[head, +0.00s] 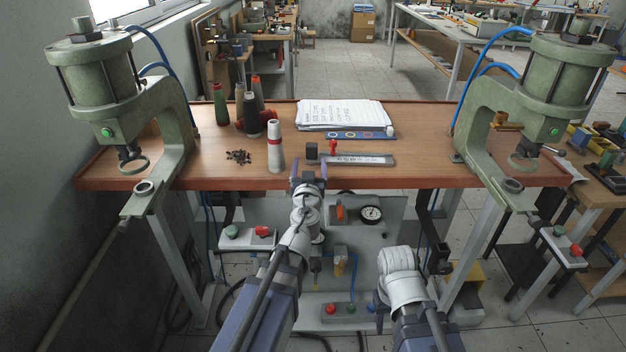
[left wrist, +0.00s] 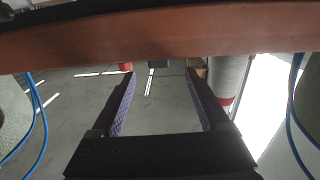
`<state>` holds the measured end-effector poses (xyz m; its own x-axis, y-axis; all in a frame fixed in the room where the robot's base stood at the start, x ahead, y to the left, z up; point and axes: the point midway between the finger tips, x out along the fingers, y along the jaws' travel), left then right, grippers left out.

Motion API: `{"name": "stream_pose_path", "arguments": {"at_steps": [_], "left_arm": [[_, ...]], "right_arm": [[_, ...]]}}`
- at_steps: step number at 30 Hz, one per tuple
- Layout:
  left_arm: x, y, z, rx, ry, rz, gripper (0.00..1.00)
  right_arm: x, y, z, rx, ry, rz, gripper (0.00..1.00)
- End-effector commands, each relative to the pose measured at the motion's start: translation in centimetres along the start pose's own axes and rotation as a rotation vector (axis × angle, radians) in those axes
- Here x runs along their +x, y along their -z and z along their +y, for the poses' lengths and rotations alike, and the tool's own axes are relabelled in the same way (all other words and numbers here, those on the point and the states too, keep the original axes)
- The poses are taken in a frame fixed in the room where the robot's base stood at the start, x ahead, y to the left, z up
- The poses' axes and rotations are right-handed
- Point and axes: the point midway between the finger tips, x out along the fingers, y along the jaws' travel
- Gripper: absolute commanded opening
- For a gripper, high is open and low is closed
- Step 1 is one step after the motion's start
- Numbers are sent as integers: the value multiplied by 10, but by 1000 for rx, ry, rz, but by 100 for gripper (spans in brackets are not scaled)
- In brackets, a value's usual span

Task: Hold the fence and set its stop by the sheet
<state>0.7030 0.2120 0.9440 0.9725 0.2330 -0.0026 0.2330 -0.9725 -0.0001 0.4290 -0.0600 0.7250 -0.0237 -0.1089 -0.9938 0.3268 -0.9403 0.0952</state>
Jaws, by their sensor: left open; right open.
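The fence (head: 362,159) is a grey bar with a printed scale, lying near the table's front edge. A dark block (head: 312,150) stands at its left end. A small red knobbed piece, seemingly the stop (head: 332,147), sits along it beside the block. A pile of printed sheets (head: 343,114) lies behind the fence. My left gripper (head: 309,166) is open at the front edge, just before the dark block, with nothing between its fingers; its fingers also show in the left wrist view (left wrist: 160,78). My right gripper (head: 380,304) is low in front of the table, its fingers partly hidden.
Green presses stand at the left (head: 107,85) and right (head: 561,85) table ends. Thread cones, including a white one (head: 275,147), and dark small parts (head: 238,156) lie left of the fence. A blue strip (head: 360,135) lies before the sheets. The tabletop right of the fence is clear.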

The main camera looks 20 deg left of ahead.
Motion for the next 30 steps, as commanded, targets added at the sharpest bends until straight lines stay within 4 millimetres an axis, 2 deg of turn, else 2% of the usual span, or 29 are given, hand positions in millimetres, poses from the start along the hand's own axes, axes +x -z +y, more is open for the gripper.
{"name": "stream_pose_path", "arguments": {"at_steps": [11,24,30], "left_arm": [[10,0,2,-1,-10,4,79],[69,0,2,0,-9,3,79],[80,0,2,0,-10,3,79]], "right_arm": [[1,0,0,0,0,0,50],[1,0,0,0,0,0,50],[1,0,0,0,0,0,50]]}}
